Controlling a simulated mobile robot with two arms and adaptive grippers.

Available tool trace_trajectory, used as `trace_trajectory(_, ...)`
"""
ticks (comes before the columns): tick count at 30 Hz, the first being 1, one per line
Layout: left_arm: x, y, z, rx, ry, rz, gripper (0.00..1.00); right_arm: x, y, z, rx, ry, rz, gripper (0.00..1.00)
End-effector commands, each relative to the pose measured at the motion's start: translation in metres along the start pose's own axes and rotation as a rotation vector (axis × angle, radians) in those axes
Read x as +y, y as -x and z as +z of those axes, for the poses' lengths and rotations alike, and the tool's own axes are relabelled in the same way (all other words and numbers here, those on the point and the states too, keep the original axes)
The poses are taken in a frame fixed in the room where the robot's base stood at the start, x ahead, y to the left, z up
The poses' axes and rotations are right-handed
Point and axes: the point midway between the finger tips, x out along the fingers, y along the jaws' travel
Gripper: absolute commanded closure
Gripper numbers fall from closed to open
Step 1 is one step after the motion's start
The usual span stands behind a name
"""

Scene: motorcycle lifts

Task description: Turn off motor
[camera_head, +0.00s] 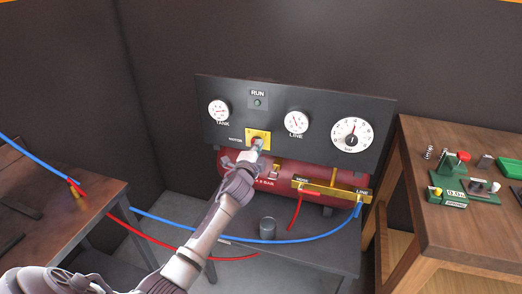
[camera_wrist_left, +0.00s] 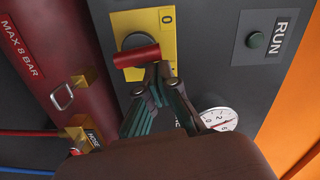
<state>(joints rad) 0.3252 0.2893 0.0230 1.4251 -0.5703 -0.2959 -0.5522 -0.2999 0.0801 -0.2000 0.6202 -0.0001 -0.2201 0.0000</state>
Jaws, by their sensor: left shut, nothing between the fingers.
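The motor switch is a red handle (camera_wrist_left: 137,57) on a round dark base, set on a yellow plate (camera_wrist_left: 168,42) marked 0. In the head view the yellow plate (camera_head: 249,134) sits low on the dark panel beside the word MOTOR. My left gripper (camera_head: 257,147) is in front of the plate and hides much of the switch. In the left wrist view my left gripper (camera_wrist_left: 158,70) is shut and empty, its fingertips right beside the red handle; I cannot tell if they touch. The RUN lamp (camera_head: 257,102) looks dark green. My right gripper is not in view.
The panel carries a TANK gauge (camera_head: 219,110), a LINE gauge (camera_head: 296,122) and a larger dial (camera_head: 352,135). A red tank (camera_head: 228,160) and a brass manifold (camera_head: 335,192) with red and blue hoses are below. Wooden benches stand left and right (camera_head: 415,150).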

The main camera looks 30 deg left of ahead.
Motion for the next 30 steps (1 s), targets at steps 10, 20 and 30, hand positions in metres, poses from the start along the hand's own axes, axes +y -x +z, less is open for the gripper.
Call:
trace_trajectory(10,-0.006,0.000,0.005,-0.001,0.252,0.013,1.00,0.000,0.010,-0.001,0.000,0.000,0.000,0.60)
trace_trajectory(20,-0.007,0.000,0.008,-0.001,0.361,0.018,1.00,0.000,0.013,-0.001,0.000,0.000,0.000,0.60)
trace_trajectory(30,-0.007,0.000,0.009,-0.001,0.377,0.019,1.00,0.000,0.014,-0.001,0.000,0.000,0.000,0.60)
